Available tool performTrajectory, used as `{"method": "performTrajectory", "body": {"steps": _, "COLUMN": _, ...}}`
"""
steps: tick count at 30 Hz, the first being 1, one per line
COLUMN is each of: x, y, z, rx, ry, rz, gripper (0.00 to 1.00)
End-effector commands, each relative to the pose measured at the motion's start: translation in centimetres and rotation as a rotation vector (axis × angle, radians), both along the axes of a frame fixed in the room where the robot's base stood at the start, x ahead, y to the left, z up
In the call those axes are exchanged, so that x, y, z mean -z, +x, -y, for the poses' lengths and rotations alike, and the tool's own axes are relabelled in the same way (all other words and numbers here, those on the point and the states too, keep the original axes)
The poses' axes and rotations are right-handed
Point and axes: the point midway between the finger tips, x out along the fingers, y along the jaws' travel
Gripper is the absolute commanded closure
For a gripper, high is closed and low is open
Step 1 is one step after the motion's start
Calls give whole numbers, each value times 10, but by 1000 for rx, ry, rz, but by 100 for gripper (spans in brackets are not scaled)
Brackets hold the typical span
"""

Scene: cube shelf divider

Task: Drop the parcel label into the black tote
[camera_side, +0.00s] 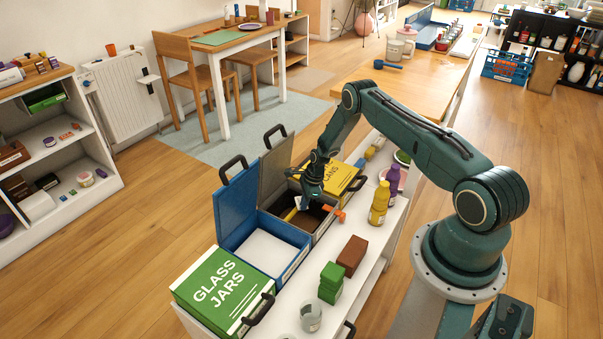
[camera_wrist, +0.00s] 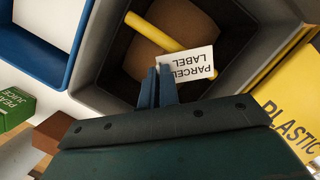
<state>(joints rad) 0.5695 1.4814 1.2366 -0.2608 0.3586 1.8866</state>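The black tote (camera_side: 272,178) stands open with its lid up, between the blue tote and the yellow-lidded tote in the side view. Its dark wall (camera_wrist: 103,75) surrounds the opening in the wrist view. My gripper (camera_wrist: 159,72) points down into this opening; it also shows over the tote in the side view (camera_side: 305,203). The white parcel label (camera_wrist: 190,63) is at my fingertips, with one end between the nearly closed fingers. Its text reads upside down. A yellow tube (camera_wrist: 152,30) and brown cardboard (camera_wrist: 135,55) lie inside the tote, below the label.
The open blue tote (camera_side: 236,207) stands beside it. The closed green tote (camera_side: 222,288) and yellow lid (camera_side: 345,180) flank the open totes.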

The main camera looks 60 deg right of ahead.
Motion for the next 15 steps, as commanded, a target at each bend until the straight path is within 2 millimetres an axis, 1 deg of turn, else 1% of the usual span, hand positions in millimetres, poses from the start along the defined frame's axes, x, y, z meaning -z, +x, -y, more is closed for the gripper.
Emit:
{"method": "performTrajectory", "body": {"steps": 4, "x": 4, "y": 0, "z": 0, "rx": 0, "ry": -2, "rz": 2, "gripper": 100}}
{"method": "performTrajectory", "body": {"steps": 12, "x": 5, "y": 0, "z": 0, "rx": 0, "ry": -1, "rz": 1, "gripper": 100}}
{"method": "performTrajectory", "body": {"steps": 15, "x": 5, "y": 0, "z": 0, "rx": 0, "ry": -1, "rz": 1, "gripper": 79}}
